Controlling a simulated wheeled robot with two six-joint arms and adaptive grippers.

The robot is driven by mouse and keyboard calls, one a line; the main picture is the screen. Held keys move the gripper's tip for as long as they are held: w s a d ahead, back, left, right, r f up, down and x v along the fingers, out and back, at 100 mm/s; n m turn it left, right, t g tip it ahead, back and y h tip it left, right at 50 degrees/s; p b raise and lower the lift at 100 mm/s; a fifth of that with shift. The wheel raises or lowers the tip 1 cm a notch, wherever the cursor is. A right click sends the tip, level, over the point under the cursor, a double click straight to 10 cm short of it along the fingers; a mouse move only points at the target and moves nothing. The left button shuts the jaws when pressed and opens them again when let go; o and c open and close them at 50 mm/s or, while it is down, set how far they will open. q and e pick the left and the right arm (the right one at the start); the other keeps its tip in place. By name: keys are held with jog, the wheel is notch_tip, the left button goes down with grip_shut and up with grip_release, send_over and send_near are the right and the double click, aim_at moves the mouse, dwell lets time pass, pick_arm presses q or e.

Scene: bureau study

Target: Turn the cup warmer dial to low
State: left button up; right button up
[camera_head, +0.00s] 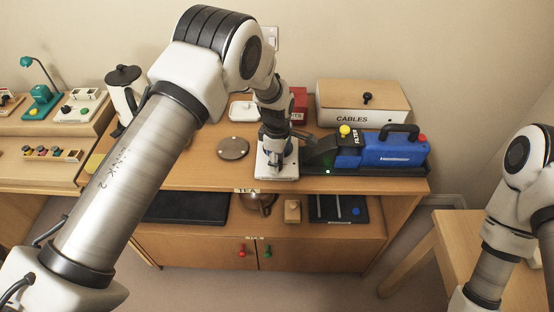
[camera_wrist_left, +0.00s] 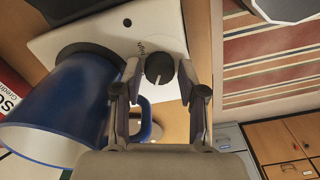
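The white cup warmer (camera_head: 290,176) sits near the front edge of the desk, under my left gripper (camera_head: 278,160). In the left wrist view, the warmer's white top (camera_wrist_left: 161,37) carries a round black dial (camera_wrist_left: 159,68) with a pale pointer line. A blue mug (camera_wrist_left: 60,105) is tilted in that picture, beside the dial, with its handle by the left finger. My left gripper (camera_wrist_left: 159,75) is open, its fingertips on either side of the dial with visible gaps. The dial is hidden in the head view. My right arm shows at the right edge; its gripper is out of view.
A blue machine (camera_head: 392,151) with a grey hose end stands close right of the warmer. A cables box (camera_head: 362,100) is behind. A round metal disc (camera_head: 233,148) lies left, and a white pot (camera_head: 124,98) stands further left. Desk (camera_head: 205,172) between disc and warmer is clear.

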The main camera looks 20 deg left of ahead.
pick_arm(q)
grip_shut()
jog(key=shift+s+m, duration=0.1)
jog(key=shift+m, duration=0.3)
jog(key=m, duration=0.5)
jog(key=shift+f, duration=0.1)
jog(key=m, duration=0.6)
jog(key=shift+s+f, duration=0.1)
dwell(0.3)
jog(key=shift+o, duration=1.3)
grip_release()
jog(key=shift+w, duration=0.2)
notch_tip(320, 180, up, 12)
